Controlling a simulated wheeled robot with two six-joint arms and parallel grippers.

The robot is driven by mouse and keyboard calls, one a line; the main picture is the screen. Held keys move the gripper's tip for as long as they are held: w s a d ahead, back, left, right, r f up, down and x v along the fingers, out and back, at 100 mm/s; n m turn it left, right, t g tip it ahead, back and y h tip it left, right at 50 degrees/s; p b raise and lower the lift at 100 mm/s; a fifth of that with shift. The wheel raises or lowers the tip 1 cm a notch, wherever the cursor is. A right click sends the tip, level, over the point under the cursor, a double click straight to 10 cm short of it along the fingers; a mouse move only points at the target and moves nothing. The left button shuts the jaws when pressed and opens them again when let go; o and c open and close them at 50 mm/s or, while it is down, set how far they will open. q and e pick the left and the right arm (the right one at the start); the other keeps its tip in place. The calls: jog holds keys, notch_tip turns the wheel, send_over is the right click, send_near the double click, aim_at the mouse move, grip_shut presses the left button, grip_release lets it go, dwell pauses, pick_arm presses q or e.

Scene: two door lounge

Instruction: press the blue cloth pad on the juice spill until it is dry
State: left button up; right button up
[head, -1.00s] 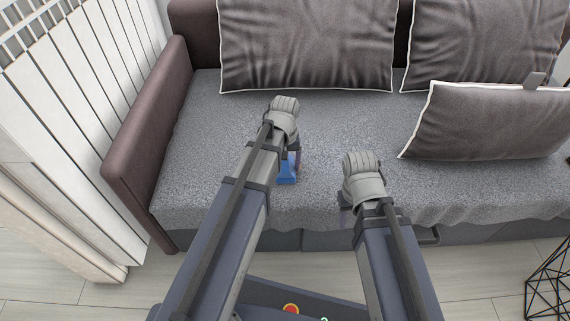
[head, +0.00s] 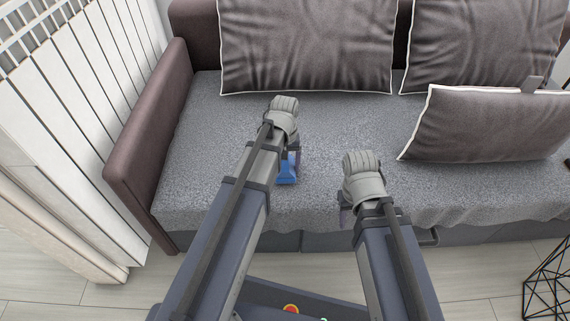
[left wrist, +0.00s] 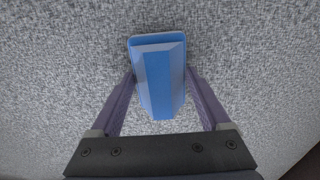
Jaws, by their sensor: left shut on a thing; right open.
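The blue cloth pad (head: 287,171) is at the grey sofa seat, left of its middle in the head view. My left gripper (left wrist: 160,76) is shut on the pad (left wrist: 160,85), one finger on each side of it in the left wrist view. The pad is against or just above the fabric; I cannot tell whether it touches. No juice spill shows in either view; it may be hidden under the pad or my left arm. My right gripper (head: 346,208) is open and empty over the seat's front edge, partly hidden by its own wrist.
The sofa seat (head: 220,130) is clear around the pad. Several grey cushions (head: 490,125) lie at the back and right. The brown armrest (head: 150,120) bounds the left side. A black wire frame (head: 550,285) stands at the lower right.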

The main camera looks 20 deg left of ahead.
pick_arm(q)
jog(key=shift+r+p, duration=3.55)
jog(key=shift+r, duration=0.35)
notch_tip(320, 180, up, 33)
jog(key=p, duration=3.3)
jog(key=shift+s+f, duration=0.1)
